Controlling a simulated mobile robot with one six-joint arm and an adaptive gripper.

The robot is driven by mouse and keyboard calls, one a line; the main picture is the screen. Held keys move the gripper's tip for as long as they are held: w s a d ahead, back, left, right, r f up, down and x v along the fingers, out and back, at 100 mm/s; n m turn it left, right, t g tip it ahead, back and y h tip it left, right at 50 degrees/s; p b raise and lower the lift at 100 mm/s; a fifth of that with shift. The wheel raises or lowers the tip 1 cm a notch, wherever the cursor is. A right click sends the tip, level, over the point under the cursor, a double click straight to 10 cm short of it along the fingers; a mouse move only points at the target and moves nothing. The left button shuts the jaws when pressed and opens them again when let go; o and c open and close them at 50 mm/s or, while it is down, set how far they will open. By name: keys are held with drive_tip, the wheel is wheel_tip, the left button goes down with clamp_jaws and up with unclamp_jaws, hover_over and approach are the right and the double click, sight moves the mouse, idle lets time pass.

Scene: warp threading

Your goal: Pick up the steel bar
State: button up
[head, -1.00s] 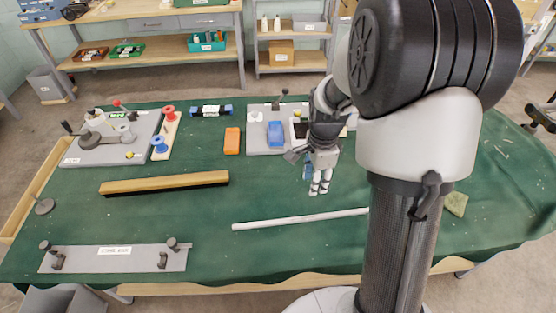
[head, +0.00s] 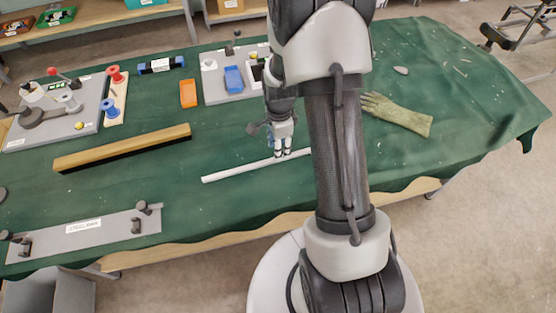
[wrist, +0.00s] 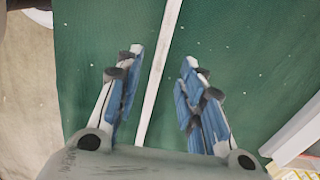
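The steel bar (head: 243,169) is a long, thin, pale rod lying on the green cloth of the table. My arm hides its right end in the head view. My gripper (head: 283,151) hangs over the bar near my arm, pointing down. In the wrist view the bar (wrist: 160,70) runs lengthwise between the two blue-padded fingers of my gripper (wrist: 160,75), which are wide apart. The bar touches neither finger there, and nothing is held. I cannot tell the exact height of the fingertips above the cloth.
A grey plate with clamps (head: 85,235), labelled for the steel bar, lies at the front left. A wooden-backed brush (head: 120,148) lies left of the bar. An orange block (head: 188,94), a board with a blue block (head: 234,79), and a glove (head: 400,114) lie around. Cloth beside the bar is clear.

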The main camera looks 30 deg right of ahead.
wheel_tip(320, 180, down, 5)
drive_tip(key=shift+w+a+f+b, duration=0.1)
drive_tip(key=shift+a+b, duration=0.05)
drive_tip(key=shift+b, duration=1)
drive_tip(key=shift+c, duration=0.5)
clamp_jaws()
